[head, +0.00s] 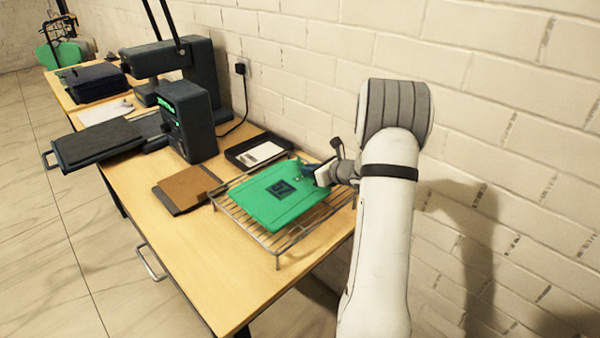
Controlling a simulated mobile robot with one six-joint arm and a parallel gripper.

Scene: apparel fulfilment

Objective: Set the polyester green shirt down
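The green shirt (258,206), folded flat with a dark square print, lies on or just above a wire rack (277,247) on the wooden table. My gripper (311,170) is at the shirt's far right edge, close to or touching it. The gripper is small and dark in this view, and I cannot tell whether its fingers are shut on the shirt. My arm comes in from the right along the wall.
A black tray (237,151) with a white item lies behind the rack. A brown pad (190,185) lies left of it. A dark press machine (187,118) with an extended platen (97,144) stands farther left. The front table corner (225,295) is clear. A brick wall runs behind.

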